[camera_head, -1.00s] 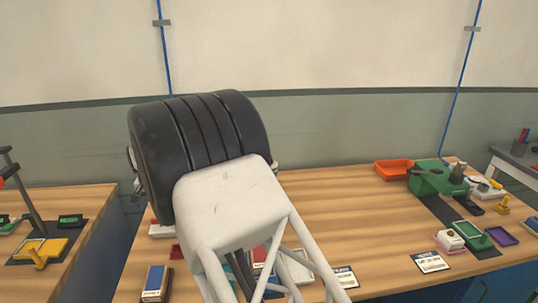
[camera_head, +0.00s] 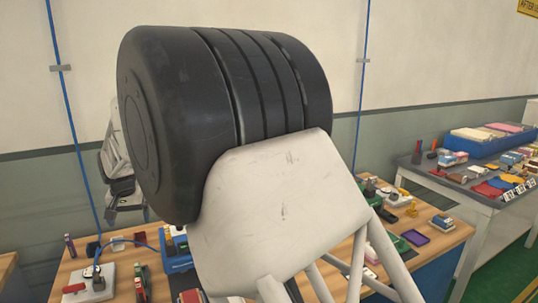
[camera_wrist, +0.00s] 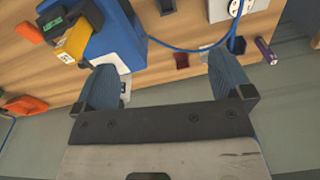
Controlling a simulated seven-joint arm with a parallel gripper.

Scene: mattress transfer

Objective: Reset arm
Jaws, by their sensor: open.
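My gripper (camera_wrist: 166,72) shows in the wrist view with its two blue-grey fingers wide apart and nothing between them. It is above the edge of a wooden table (camera_wrist: 172,63); how high is hard to tell. A blue device (camera_wrist: 112,32) with a yellow part lies beyond the left finger, and I cannot tell whether they touch. In the head view my own large black joint and white arm link fill the middle and hide much of the table. The fingers are not clearly seen there.
A white socket box (camera_wrist: 228,8) with a blue cable lies near the right finger, and a purple cylinder (camera_wrist: 265,50) is at the table edge. In the head view a grey table (camera_head: 485,207) at right holds a blue tray (camera_head: 488,140) and several small items.

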